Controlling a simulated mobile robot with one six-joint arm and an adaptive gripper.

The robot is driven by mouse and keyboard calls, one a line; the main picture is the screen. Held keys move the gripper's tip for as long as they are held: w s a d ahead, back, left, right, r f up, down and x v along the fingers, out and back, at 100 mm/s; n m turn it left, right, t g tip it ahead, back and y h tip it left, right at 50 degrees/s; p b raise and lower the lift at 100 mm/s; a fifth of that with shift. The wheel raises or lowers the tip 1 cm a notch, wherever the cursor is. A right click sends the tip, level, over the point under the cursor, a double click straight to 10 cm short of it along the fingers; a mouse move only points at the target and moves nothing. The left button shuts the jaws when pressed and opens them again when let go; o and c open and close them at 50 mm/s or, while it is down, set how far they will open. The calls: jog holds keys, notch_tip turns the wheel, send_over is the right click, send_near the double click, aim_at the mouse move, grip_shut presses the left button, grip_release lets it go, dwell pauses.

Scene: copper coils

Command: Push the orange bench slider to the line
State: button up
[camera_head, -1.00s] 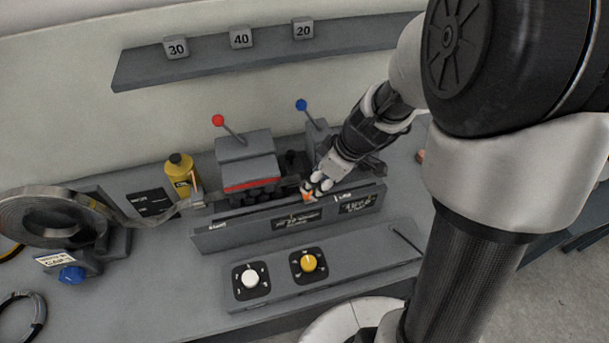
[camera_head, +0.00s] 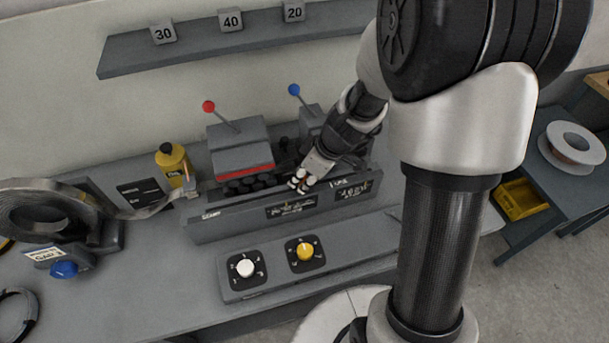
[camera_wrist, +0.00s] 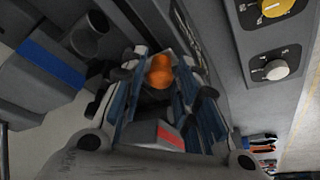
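The slider's orange block (camera_wrist: 159,72) shows in the wrist view between the tips of my gripper (camera_wrist: 165,58). The two fingers stand apart, one on each side of it; whether they touch it is unclear. In the head view my gripper (camera_head: 299,184) points down at the back edge of the grey bench rail (camera_head: 235,220), right of its middle. The slider is mostly hidden there by the fingers. The rail has white markings at its left end and right part, and dark labels on its front. I cannot make out which mark is the line.
A grey machine with a red strip (camera_head: 240,145) and a red-knobbed lever stands behind the rail, left of my gripper. A blue-knobbed lever (camera_head: 294,90) is behind it. A panel with a white knob (camera_head: 245,267) and yellow knob (camera_head: 305,252) lies in front. A yellow bottle (camera_head: 172,160) stands left.

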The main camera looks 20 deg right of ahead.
aim_at(324, 178)
grip_shut()
dwell(0.3)
jog(key=d+b, duration=0.4)
jog(key=d, duration=0.3)
jog(key=shift+d, duration=0.2)
jog(key=shift+o, duration=2)
grip_release()
jog(key=v, duration=0.8)
